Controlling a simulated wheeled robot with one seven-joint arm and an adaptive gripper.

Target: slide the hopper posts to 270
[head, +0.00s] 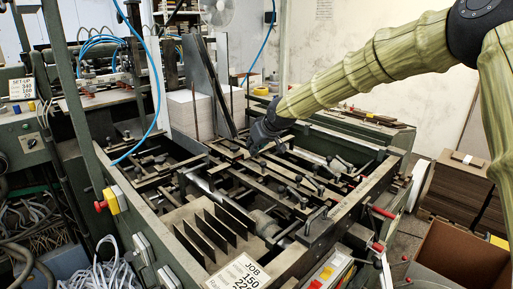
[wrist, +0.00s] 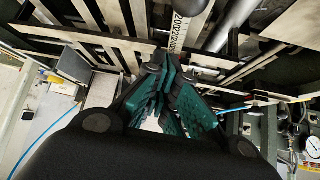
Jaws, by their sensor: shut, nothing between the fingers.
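My gripper (head: 262,138) is over the middle of the feeder frame in the head view, near the flat bars and rails. In the wrist view its dark fingers with green pads (wrist: 168,82) are closed together and empty. A pale scale strip (wrist: 180,32) with printed numbers lies just beyond the fingertips; its small figures are hard to read, and I cannot tell a pointer position. Tall upright hopper plates (head: 208,85) stand behind the gripper in the head view, beside a stack of pale board (head: 187,113). I cannot tell whether the gripper touches any post or bar.
The feeder frame (head: 375,180) surrounds several bars, rods and clamp knobs. A job card (head: 240,275) is at the front, partly cut off; a set-up card (head: 21,89) is at the left. Red-knobbed handles (head: 382,212) project at the right. A cardboard box (head: 460,255) stands beyond.

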